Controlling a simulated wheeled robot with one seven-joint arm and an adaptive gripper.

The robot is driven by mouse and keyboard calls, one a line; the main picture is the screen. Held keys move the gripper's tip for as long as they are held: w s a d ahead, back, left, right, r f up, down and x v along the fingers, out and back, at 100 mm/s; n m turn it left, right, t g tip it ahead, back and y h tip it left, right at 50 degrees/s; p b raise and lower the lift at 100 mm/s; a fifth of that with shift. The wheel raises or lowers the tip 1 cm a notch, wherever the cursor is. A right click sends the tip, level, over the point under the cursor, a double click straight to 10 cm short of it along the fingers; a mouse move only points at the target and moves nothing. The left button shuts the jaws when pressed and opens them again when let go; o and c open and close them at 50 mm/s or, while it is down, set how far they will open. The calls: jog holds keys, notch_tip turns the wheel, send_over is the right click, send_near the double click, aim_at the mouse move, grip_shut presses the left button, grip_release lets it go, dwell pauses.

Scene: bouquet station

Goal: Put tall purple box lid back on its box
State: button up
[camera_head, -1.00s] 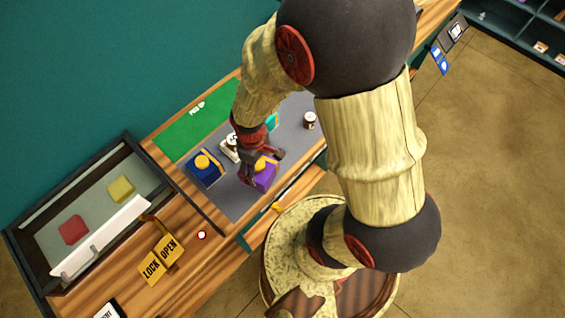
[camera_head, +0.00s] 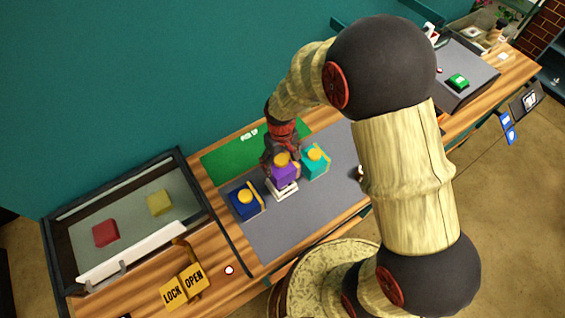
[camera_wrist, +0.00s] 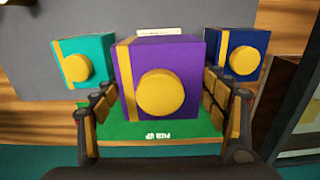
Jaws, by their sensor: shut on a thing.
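A tall purple box (camera_head: 286,174) with a yellow band and yellow round knob is between the fingers of my gripper (camera_head: 281,156). In the wrist view the purple box (camera_wrist: 165,80) fills the middle, with a finger on each side of my gripper (camera_wrist: 165,108). My gripper is shut on it. I see no clear seam between a lid and a body, and no second purple piece. In the head view it overlaps the back of a small white stand (camera_head: 285,192). I cannot tell whether it touches the stand or hangs above it.
A blue box (camera_head: 244,202) stands on the left and a teal box (camera_head: 315,163) on the right, both close by. A green mat (camera_head: 228,167) marked PICK UP lies behind, bordering the grey mat (camera_head: 275,241). A glass-topped case (camera_head: 130,212) stands at left. The front grey area is clear.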

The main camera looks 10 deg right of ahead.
jog(key=shift+f+b, duration=1.8)
jog(key=shift+f, duration=1.1)
jog(key=shift+f+b, duration=1.25)
jog(key=shift+f, duration=0.35)
dwell(1.0)
dwell(0.3)
jog(key=o, duration=1.2)
jog(key=shift+r+p, duration=2.6)
jog(key=shift+r, duration=1.4)
